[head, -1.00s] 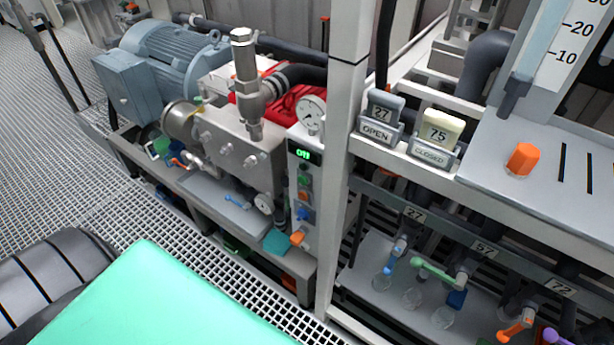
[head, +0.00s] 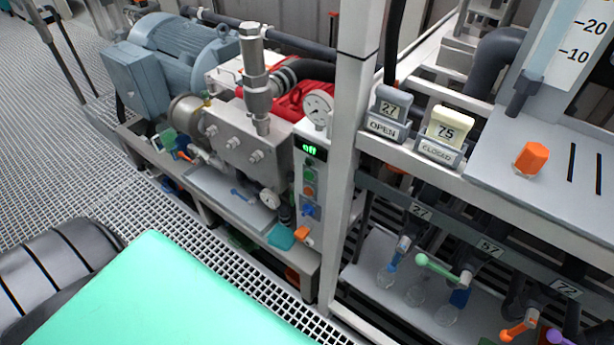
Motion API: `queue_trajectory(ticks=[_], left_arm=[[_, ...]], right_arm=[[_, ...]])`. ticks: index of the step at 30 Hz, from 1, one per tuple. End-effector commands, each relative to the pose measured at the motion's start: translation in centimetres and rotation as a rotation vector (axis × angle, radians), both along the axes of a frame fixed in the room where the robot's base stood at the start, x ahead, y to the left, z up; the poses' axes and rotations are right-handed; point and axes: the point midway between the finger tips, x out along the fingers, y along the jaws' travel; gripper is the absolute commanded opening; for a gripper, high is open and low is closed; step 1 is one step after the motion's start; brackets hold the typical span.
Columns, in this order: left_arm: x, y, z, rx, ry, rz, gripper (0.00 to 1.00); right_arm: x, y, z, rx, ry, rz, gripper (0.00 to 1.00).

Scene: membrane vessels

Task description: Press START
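A narrow grey control panel (head: 309,232) stands at the right end of the pump, left of the white frame post. Its small display (head: 310,150) glows green and appears to read "Off". Below it is a column of small controls: a green button (head: 309,174), a red or orange one (head: 309,190) and a blue knob (head: 309,210). Any lettering beside the buttons is too small to read, so I cannot read START on any of them. Neither of my grippers shows in the head view.
A blue-grey motor (head: 180,62) and a steel pump block (head: 240,145) sit left of the panel. A white post (head: 350,150) stands close on its right. Grating floor (head: 170,215) lies in front.

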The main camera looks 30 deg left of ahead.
Motion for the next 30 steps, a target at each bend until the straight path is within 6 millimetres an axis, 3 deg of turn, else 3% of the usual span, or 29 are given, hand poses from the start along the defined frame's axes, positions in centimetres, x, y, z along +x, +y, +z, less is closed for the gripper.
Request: queue_trajectory(ticks=[1,6,8,30], left_arm=[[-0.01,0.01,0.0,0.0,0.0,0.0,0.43],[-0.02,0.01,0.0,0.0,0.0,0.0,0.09],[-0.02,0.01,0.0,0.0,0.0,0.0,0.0],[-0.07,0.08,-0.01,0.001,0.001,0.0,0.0]], right_arm=[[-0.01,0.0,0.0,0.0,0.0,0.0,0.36],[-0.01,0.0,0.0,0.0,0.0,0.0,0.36],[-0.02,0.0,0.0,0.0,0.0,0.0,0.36],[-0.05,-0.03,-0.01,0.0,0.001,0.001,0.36]])
